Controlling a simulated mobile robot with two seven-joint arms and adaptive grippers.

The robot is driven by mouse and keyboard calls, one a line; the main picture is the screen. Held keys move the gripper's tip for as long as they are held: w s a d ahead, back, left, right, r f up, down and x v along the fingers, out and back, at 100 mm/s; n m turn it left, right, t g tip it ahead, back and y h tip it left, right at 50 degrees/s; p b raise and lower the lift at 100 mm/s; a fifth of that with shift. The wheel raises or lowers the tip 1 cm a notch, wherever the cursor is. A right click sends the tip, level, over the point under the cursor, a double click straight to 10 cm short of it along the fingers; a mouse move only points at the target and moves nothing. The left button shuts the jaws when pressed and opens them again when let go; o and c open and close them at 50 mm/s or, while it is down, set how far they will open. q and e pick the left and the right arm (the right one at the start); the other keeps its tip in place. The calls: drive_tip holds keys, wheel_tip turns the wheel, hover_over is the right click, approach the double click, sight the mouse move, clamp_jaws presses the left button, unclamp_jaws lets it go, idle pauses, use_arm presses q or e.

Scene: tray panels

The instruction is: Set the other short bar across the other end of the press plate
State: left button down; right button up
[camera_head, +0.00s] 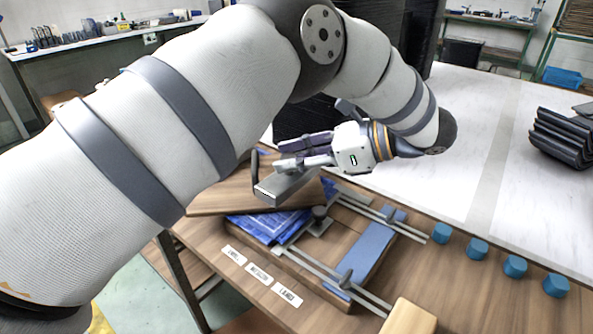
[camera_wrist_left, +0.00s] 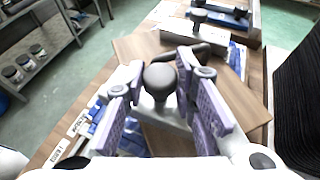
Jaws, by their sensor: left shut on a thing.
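My left gripper (camera_head: 302,160) is shut on the dark round knob (camera_wrist_left: 160,78) of a short grey bar (camera_head: 286,188). The bar hangs tilted over a wooden board (camera_head: 212,203); I cannot tell whether they touch. The board has a dark handle (camera_head: 255,167) and looks like the press plate. In the left wrist view the purple finger pads lie on both sides of the knob, with the grey bar (camera_wrist_left: 167,115) partly hidden beneath. Another knobbed grey bar (camera_wrist_left: 222,38) lies farther off. My right gripper is not in view.
A frame with grey rails (camera_head: 318,272), dark knobs and a blue panel (camera_head: 369,250) is in front. White labels (camera_head: 260,273), a wooden block (camera_head: 410,318) and several blue cylinders (camera_head: 477,249) are nearby. A dark panel (camera_head: 297,115) stands behind.

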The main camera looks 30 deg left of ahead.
use_arm(q)
wheel_tip(320, 180, down, 2)
drive_tip(key=shift+d+f, duration=0.1)
drive_tip(key=shift+f, duration=0.15)
drive_tip(key=shift+f, duration=0.1)
drive_tip(key=c, duration=1.3)
unclamp_jaws()
